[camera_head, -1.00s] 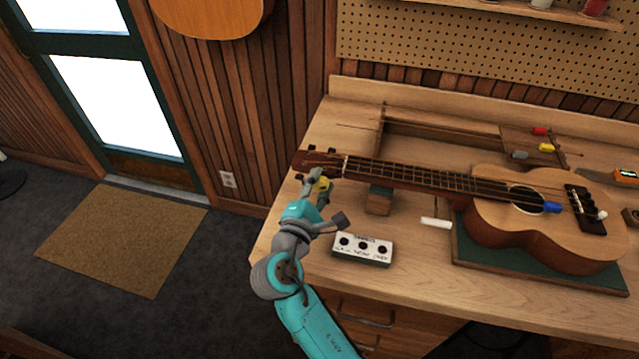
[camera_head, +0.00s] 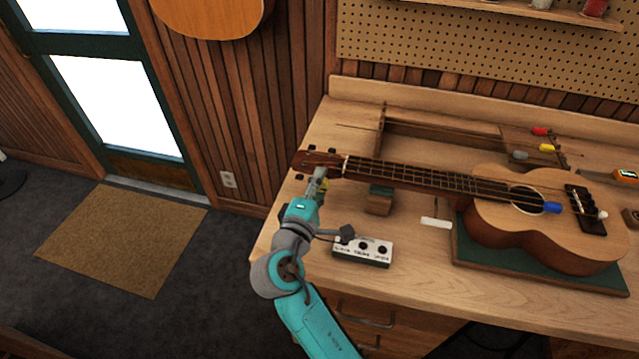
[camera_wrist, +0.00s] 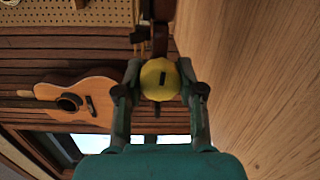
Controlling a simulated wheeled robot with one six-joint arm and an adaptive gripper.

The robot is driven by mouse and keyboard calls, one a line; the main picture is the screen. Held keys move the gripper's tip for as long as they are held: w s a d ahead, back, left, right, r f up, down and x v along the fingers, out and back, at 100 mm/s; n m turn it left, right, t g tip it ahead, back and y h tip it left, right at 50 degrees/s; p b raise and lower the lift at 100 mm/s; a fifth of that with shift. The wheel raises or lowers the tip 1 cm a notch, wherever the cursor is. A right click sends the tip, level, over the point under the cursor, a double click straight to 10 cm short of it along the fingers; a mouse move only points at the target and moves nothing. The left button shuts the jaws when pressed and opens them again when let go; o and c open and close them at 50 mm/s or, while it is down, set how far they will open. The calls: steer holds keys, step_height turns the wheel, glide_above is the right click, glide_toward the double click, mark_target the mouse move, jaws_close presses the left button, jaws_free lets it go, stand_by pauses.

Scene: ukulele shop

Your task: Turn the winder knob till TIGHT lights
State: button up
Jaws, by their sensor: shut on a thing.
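The winder knob is yellow and round with a dark slot, seen in the wrist view (camera_wrist: 150,84) between my fingers. My gripper (camera_wrist: 160,82) is shut on it, one finger on each side. In the head view my gripper (camera_head: 320,178) is at the ukulele's headstock (camera_head: 318,160), and only a bit of the yellow knob (camera_head: 324,185) shows. The ukulele (camera_head: 500,210) lies on the bench. A white indicator box (camera_head: 362,254) with dark round lamps stands in front of the neck. The visible lamps look unlit. My wrist part covers its left lamp, and its labels are too small to read surely.
A neck rest block (camera_head: 378,203) stands under the neck. A white piece (camera_head: 436,223) lies beside the green mat (camera_head: 540,272). A wooden frame (camera_head: 440,132) with coloured pieces lies behind. The bench front between box and mat is clear.

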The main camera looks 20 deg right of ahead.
steer(key=m, duration=0.5)
steer(key=shift+y, duration=0.3)
steer(key=shift+m, duration=0.3)
steer(key=o, duration=1.2)
steer(key=shift+c, duration=0.2)
steer(key=v, duration=1.2)
